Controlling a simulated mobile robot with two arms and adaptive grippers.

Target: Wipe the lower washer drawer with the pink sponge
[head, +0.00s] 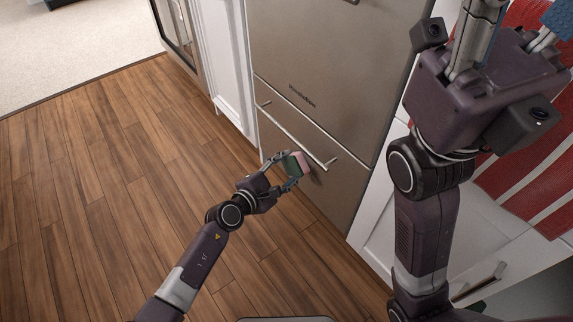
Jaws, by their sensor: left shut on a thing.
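The pink sponge (303,162) has a green side and is held in my left gripper (287,171). The gripper is shut on it, just in front of the lower washer drawer (307,181). The sponge is close below the drawer's bar handle (300,140); I cannot tell whether it touches the steel front. The drawer looks shut. My right arm rises at the right of the view, and its fingertips are cut off at the top edge.
The steel upper front (315,65) is above the drawer. A white cabinet (222,65) stands to its left. A red and white striped cloth (535,160) hangs at the right. The wooden floor (100,190) is clear at left.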

